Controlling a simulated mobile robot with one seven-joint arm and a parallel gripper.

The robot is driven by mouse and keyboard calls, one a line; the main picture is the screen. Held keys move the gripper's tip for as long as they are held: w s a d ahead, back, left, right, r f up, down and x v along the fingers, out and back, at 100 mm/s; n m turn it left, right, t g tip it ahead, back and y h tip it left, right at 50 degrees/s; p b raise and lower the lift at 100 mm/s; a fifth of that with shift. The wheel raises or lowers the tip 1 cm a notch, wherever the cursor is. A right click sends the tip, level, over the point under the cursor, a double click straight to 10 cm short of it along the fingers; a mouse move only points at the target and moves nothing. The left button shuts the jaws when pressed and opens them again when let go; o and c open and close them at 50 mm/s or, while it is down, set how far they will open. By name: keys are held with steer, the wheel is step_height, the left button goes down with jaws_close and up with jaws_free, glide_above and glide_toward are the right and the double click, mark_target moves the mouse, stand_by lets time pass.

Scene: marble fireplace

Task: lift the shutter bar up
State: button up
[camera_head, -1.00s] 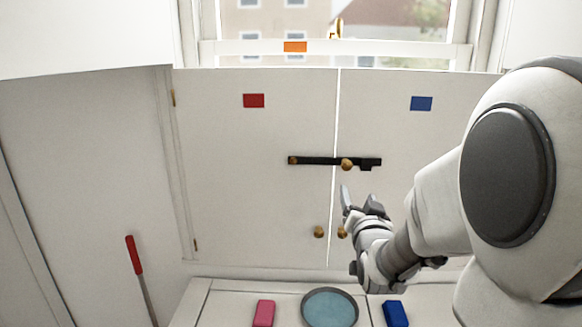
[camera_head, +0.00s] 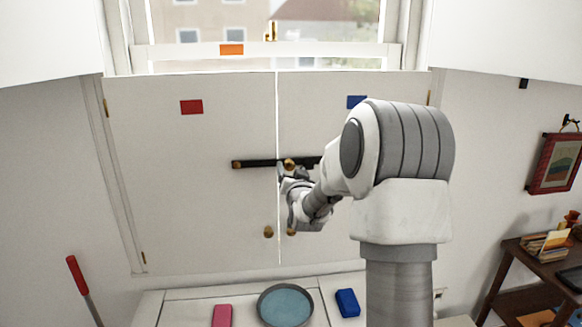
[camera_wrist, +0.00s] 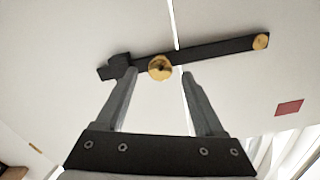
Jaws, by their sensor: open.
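The black shutter bar (camera_head: 258,163) lies level across the seam of the two closed white shutters (camera_head: 190,200). It has a brass pivot at its left end and a brass knob (camera_head: 289,164) right of the seam. In the wrist view the bar (camera_wrist: 215,49) runs across the top, with the knob (camera_wrist: 160,67) standing out from it. My gripper (camera_head: 288,172) is just below the knob in the head view. In the wrist view my gripper (camera_wrist: 160,74) is open, one finger on each side of the knob; I cannot tell whether they touch it.
Two lower brass knobs (camera_head: 268,232) sit near the seam. On the ledge below are a pink block (camera_head: 222,316), a round blue-grey dish (camera_head: 285,306) and a blue block (camera_head: 347,303). A red-handled rod (camera_head: 76,275) stands at left. A dark side table (camera_head: 540,265) is at right.

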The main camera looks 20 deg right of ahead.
steer(key=shift+w+d, duration=0.1)
steer(key=shift+w, duration=0.45)
jaws_close()
stand_by(1.1)
